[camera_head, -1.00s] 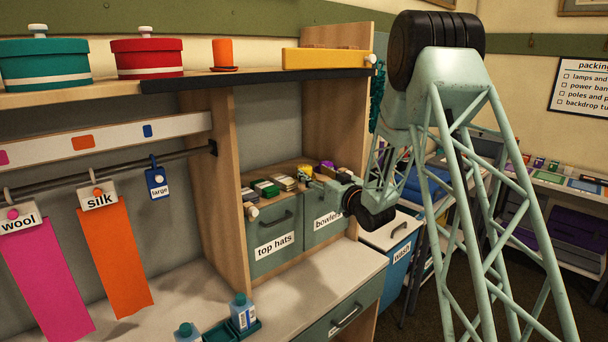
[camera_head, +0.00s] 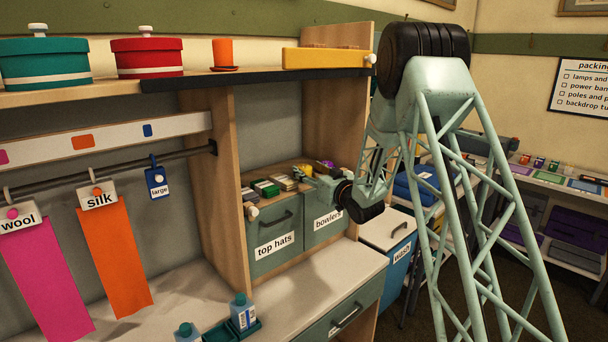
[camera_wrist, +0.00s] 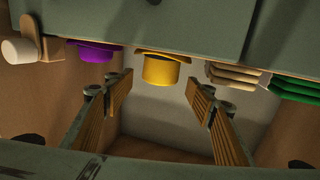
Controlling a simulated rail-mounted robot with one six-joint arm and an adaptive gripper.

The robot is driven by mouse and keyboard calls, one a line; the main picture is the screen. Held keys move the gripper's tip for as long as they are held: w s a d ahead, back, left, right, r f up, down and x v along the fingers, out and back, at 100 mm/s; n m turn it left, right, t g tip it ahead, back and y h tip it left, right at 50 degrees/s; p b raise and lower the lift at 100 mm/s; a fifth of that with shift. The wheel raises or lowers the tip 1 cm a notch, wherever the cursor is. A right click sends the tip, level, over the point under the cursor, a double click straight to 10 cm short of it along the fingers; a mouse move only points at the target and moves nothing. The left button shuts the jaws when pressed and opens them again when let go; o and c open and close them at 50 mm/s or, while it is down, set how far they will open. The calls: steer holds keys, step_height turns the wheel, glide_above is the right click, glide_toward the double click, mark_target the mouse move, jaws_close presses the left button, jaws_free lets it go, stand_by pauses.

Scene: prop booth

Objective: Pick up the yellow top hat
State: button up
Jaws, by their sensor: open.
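The yellow top hat (camera_wrist: 161,68) is near the top middle of the wrist view, which looks turned over. It stands by the edge of the green drawer unit, brim toward the unit. My gripper (camera_wrist: 163,84) is open, with one finger on each side of the hat in the picture and nothing held. I cannot tell how far the fingertips are from it. In the head view my gripper (camera_head: 303,173) is over the top of the drawer unit, and the yellow hat cannot be made out clearly there.
A purple hat (camera_wrist: 94,49) is on one side of the yellow hat. A beige stack (camera_wrist: 234,75) and a green stack (camera_wrist: 297,90) are on the other. The drawer unit (camera_head: 258,262) sits between wooden side panels, under a shelf with a yellow box (camera_head: 325,59).

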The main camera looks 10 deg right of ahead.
steer(key=shift+x, duration=1.6)
steer(key=c, duration=0.8)
